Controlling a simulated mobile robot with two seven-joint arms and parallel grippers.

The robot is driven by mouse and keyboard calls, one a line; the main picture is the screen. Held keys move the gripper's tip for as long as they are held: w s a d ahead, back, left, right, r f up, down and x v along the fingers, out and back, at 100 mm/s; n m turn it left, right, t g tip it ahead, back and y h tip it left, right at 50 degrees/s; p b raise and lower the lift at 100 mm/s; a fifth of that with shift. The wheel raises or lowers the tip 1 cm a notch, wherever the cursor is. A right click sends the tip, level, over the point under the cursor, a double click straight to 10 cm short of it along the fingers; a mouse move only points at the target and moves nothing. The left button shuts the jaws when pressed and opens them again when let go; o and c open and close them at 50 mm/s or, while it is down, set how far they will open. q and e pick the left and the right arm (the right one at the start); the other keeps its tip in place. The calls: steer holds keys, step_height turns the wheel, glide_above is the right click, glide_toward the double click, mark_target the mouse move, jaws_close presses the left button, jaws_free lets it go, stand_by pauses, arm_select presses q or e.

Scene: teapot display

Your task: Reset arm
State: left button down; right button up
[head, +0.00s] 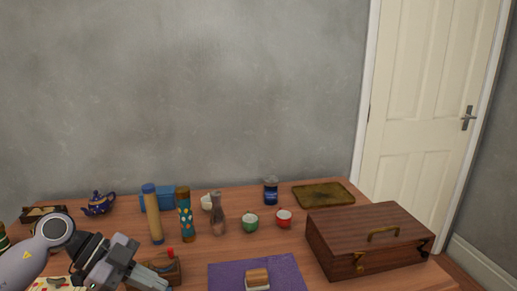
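My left arm comes in from the lower left, and its gripper (150,274) is low over the front left of the table (335,192). Its fingers are partly cut off by the bottom edge, and I cannot tell whether they are open or shut. A small wooden box with a red knob (172,267) is close beside the fingertips in the picture; I cannot tell if they touch. My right gripper is not in view. A dark blue teapot (98,204) stands at the back left.
Two tall cylinders (153,215), a vase (218,215), green (250,222) and red (284,218) cups and a blue can (271,190) stand mid-table. A tray (322,195) and wooden chest (368,240) are right. A purple mat (225,275) lies in front.

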arm_select(q)
steer(key=s+d+r+t+h+p, duration=0.1)
steer(key=s+d+r+t+h, duration=0.15)
steer(key=d+h, duration=0.55)
steer(key=s+a+f+n+t+y+p, duration=0.25)
steer(key=a+f+n+t+y, duration=0.25)
steer(key=f+n+t+y, duration=0.9)
steer(key=s+a+f+n+g+y, duration=0.1)
steer(key=s+f+n+g+y, duration=0.1)
steer(key=s+f+g, duration=0.5)
steer(key=s+f+n, duration=0.1)
steer(key=s+f, duration=0.2)
steer(key=s, duration=0.2)
steer(key=shift+s+a, duration=0.15)
steer(key=shift+s, duration=0.15)
